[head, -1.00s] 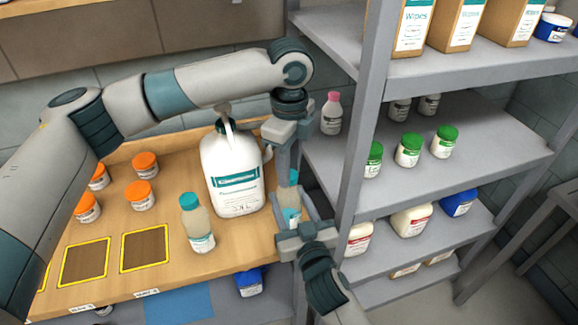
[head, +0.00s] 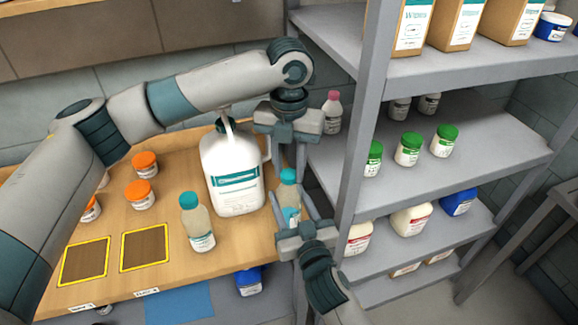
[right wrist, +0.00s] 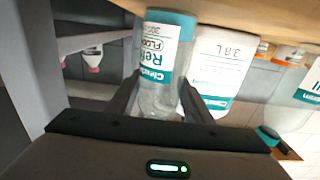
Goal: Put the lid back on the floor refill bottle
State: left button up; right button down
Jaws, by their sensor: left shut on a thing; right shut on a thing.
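The floor refill bottle (head: 290,215), clear with a teal and white label, stands upright at the table's right edge. My right gripper (head: 292,212) is shut on its body from the front; the right wrist view shows the bottle (right wrist: 160,85) upside down between both fingers. The teal lid (head: 289,175) is at the bottle's top, apparently touching it. My left gripper (head: 287,160) points down from above, shut on the lid with a finger on either side. The lid's seating is not clear, and the neck is hidden in the right wrist view.
A large white jug (head: 233,180) stands just left of the bottle. A second teal-lidded bottle (head: 198,225) stands nearer the front. Orange-lidded jars (head: 145,165) and yellow-framed squares (head: 145,248) are to the left. A grey shelf post (head: 362,130) rises close on the right.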

pick_arm(q)
jog(key=m, duration=0.4)
jog(key=shift+m, duration=0.3)
jog(key=m, duration=0.5)
jog(key=o, duration=1)
jog(key=shift+r, duration=2.25)
jog(key=shift+n, duration=0.3)
jog(key=shift+c, duration=0.4)
